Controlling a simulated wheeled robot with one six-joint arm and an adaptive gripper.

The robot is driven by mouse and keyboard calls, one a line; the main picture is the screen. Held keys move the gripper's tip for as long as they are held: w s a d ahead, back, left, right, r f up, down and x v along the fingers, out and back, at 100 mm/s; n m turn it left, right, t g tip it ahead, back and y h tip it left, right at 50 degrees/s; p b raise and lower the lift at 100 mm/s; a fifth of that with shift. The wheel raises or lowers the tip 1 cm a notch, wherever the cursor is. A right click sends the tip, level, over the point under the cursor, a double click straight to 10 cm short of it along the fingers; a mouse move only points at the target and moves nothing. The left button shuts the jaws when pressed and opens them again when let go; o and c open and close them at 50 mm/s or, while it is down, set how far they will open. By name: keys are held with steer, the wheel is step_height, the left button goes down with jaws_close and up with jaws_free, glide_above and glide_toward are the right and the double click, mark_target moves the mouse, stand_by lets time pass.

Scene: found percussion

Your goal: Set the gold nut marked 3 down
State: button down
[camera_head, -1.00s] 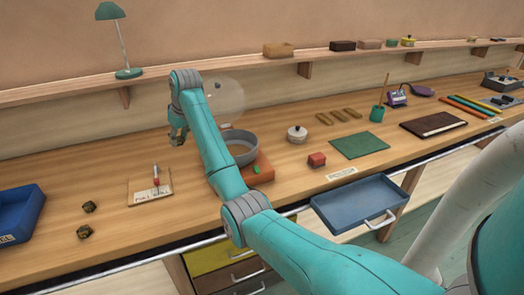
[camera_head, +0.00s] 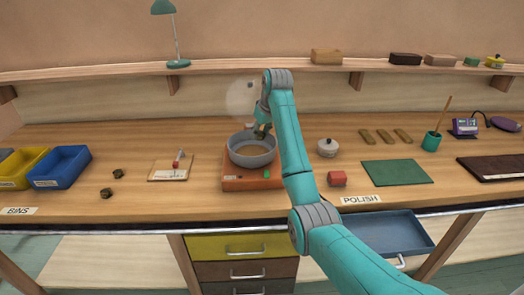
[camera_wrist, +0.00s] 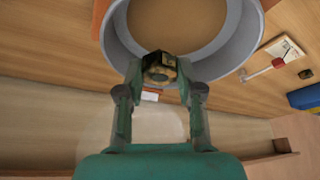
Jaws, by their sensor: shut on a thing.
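My gripper (camera_wrist: 160,85) is shut on a dark gold nut (camera_wrist: 158,67), held between its fingertips. I cannot read a number on it. In the wrist view the nut overlaps the near rim of a round grey pan (camera_wrist: 236,50) with a tan inside. In the head view my gripper (camera_head: 262,131) is at the back right rim of the pan (camera_head: 252,157), which stands on an orange base (camera_head: 240,184). I cannot tell whether the nut touches the pan. Two similar dark nuts (camera_head: 118,173) (camera_head: 106,193) lie on the bench at the left.
A board with a red-handled tool (camera_head: 170,168) lies left of the pan. A white lidded pot (camera_head: 328,147) and a red block (camera_head: 337,178) stand to its right. Blue (camera_head: 60,167) and yellow (camera_head: 22,165) bins sit far left. A blue drawer (camera_head: 390,233) is open in front.

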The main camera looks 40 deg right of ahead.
mark_target(258, 154)
steer(key=shift+f, duration=3.5)
steer(key=shift+f, duration=0.1)
steer(key=c, duration=0.7)
jaws_free()
steer(key=shift+c, duration=0.2)
